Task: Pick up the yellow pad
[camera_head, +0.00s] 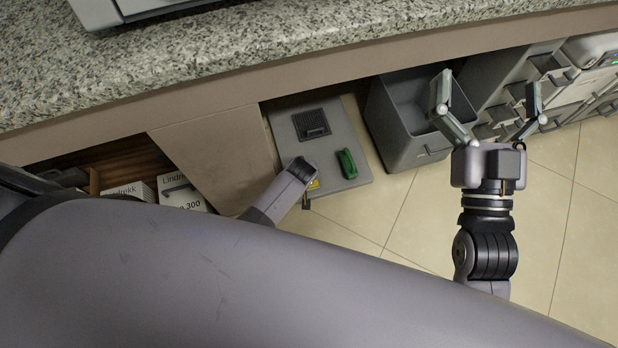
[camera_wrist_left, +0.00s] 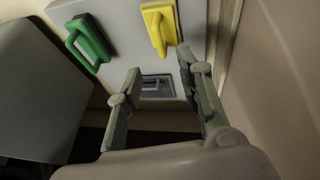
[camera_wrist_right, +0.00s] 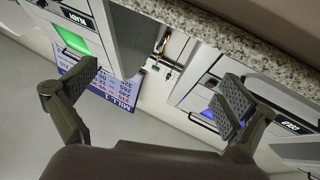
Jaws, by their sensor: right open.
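The yellow pad (camera_wrist_left: 160,27) has a handle-like shape and sits on a light grey board (camera_wrist_left: 125,22) in the left wrist view. In the head view only a small yellow patch (camera_head: 313,184) shows beside my left arm, which hides the rest. My left gripper (camera_wrist_left: 165,74) is open and empty, its fingers apart below the pad in that picture, not touching it. My right gripper (camera_head: 487,88) is open and empty, away to the right near a grey bin.
A green handle-shaped pad (camera_head: 347,163) and a dark square grille (camera_head: 312,124) are on the same board. The grey bin (camera_head: 408,115) stands right of it. The granite counter (camera_head: 200,60) overhangs the board. Boxes (camera_head: 182,193) lie in a shelf at left; tiled floor (camera_head: 400,225) is clear.

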